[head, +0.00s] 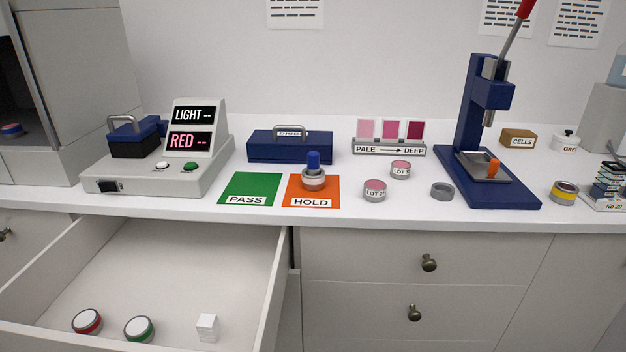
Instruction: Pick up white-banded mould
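No mould with a clearly white band can be made out. Round banded tins that show are a red-banded one (87,321) and a green-banded one (139,328) in the open drawer, and a yellow-banded one (563,192) on the counter at right. A plain grey ring (442,190) lies left of the press base. My gripper is not in view.
The open drawer (150,275) juts out at lower left, with a white block (207,327) inside. The blue press (478,130) stands at right. Two pink-topped LOT jars (375,191) (400,170) and the green PASS mat (252,186) are mid-counter. The front counter strip is mostly clear.

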